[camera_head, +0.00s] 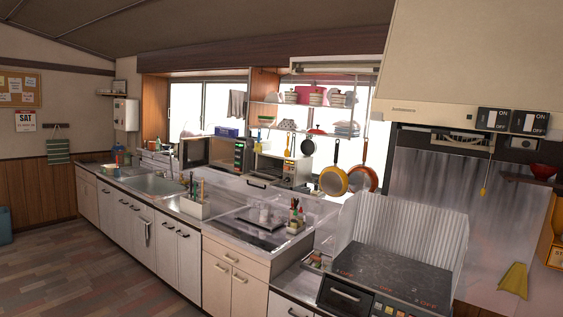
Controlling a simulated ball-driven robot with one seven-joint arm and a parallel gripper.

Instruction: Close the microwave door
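The microwave (222,153) stands on the far counter under the window, left of the hanging shelf. A green-lit control panel (239,156) shows on its right side. A dark panel (195,152) shows at its left, and it looks like the door, but at this distance I cannot tell how far it stands open. My gripper is not in view.
A counter with a sink (156,185) runs along the window wall. A smaller oven (283,169) stands right of the microwave. Pans (334,181) hang beside it. A stove (391,273) is in the right foreground. The wooden floor (85,268) at left is clear.

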